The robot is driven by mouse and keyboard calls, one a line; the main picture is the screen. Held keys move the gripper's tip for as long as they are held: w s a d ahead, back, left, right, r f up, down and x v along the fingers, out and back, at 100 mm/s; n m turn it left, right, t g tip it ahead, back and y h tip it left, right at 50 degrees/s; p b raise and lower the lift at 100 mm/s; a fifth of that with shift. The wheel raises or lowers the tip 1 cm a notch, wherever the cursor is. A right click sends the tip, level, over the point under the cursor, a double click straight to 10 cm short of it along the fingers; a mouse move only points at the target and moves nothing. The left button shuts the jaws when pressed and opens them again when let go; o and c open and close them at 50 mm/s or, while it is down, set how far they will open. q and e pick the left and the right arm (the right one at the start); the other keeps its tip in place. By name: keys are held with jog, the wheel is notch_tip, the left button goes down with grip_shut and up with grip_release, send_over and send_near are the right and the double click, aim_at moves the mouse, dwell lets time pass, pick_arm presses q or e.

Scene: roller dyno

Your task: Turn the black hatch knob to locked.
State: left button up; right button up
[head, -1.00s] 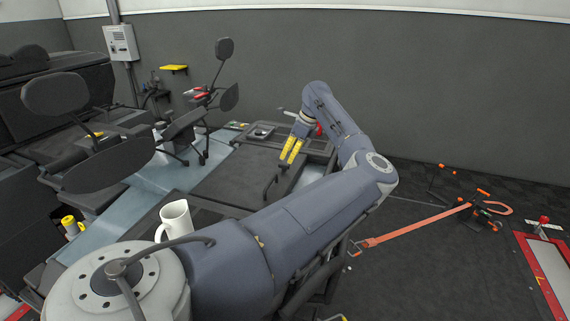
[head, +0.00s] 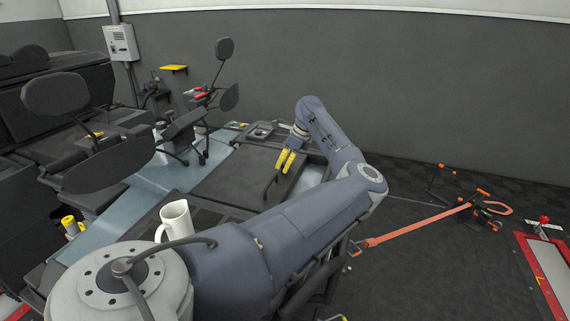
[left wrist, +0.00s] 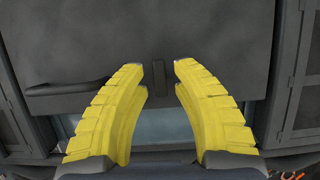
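My left gripper (head: 283,168) is open, with two yellow ridged fingers over the dark panel beside the blue-grey worktop in the head view. In the left wrist view, the open fingers (left wrist: 160,70) stand on either side of a small dark upright piece (left wrist: 159,75) on a grey hatch panel (left wrist: 215,38). This piece looks like the black hatch knob, upright in the picture; nothing is seen touching it. I cannot make out the knob in the head view, nor any lock marking. My right gripper is not in view.
A dark bar handle (left wrist: 68,88) sits left of the fingers in the left wrist view. A white mug (head: 175,219) stands beside my left arm. An orange strap (head: 420,226) lies on the floor at right.

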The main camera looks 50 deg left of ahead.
pick_arm(q)
grip_shut()
dwell(0.3)
jog(key=m+t, duration=0.1)
jog(key=m, duration=0.2)
jog(key=shift+s+m+y, duration=0.15)
jog(key=shift+m+y, duration=0.15)
jog(key=shift+m, duration=0.1)
jog(key=m+t, duration=0.2)
jog(key=m, duration=0.1)
jog(key=shift+m, duration=0.4)
jog(key=m+t, duration=0.1)
jog(key=m, duration=0.1)
jog(key=m+t, duration=0.1)
jog(key=m, duration=0.2)
jog(key=shift+s+h, duration=0.15)
jog(key=shift+h, duration=0.25)
jog(key=m, duration=0.2)
jog(key=m+t+h, duration=0.1)
jog(key=m, duration=0.2)
jog(key=shift+a+h, duration=0.1)
jog(key=shift+h, duration=0.2)
jog(key=shift+m, duration=0.3)
